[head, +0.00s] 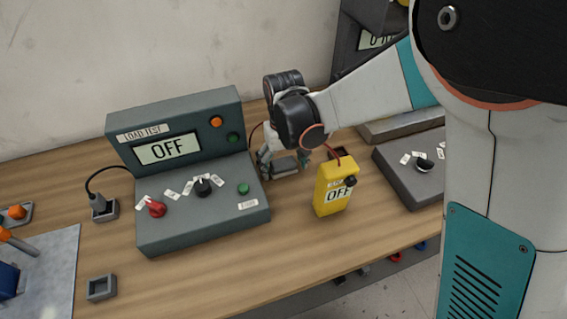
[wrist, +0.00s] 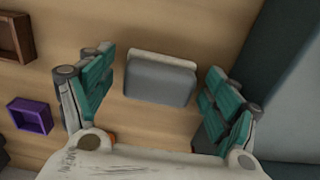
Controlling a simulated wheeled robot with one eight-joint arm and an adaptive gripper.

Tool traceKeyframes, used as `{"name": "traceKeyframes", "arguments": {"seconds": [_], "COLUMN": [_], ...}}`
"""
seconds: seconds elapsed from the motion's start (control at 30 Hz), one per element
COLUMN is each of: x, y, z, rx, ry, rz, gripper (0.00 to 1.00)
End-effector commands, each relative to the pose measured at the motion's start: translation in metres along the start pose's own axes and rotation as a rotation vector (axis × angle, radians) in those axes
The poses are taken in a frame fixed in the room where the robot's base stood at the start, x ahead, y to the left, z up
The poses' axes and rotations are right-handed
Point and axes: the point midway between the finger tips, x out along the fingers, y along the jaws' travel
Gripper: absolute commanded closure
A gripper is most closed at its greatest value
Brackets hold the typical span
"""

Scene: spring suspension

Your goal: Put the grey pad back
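The grey pad (wrist: 158,82) is a block with a pale far edge, seen in the wrist view on the wooden table. In the head view, a grey block (head: 285,166) that looks like it shows under my gripper, just right of the load test box. My gripper (wrist: 160,76) is open, with its teal fingers on either side of the pad and visible gaps between. In the head view my gripper (head: 283,162) is low over the table, partly hidden by my wrist. I cannot tell whether the pad touches the table.
The load test box (head: 190,205) reads OFF. A yellow gauge (head: 336,188) with a red cable stands to the right. A small square grey holder (head: 102,287) sits front left. A purple tray (wrist: 30,116) and a brown tray (wrist: 15,38) lie left in the wrist view.

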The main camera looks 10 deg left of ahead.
Motion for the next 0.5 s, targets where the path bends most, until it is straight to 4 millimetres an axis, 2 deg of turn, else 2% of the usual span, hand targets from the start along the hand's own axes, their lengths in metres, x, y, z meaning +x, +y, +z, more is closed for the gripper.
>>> {"name": "traceKeyframes", "arguments": {"seconds": [0.3, 0.37, 0.5], "x": [-0.004, -0.009, -0.033], "y": [0.000, 0.000, 0.000], "z": [0.000, 0.000, 0.000], "rx": [0.000, 0.000, 0.000], "ry": [0.000, 0.000, 0.000], "rz": [0.000, 0.000, 0.000], "gripper": [0.18, 0.18, 0.18]}}
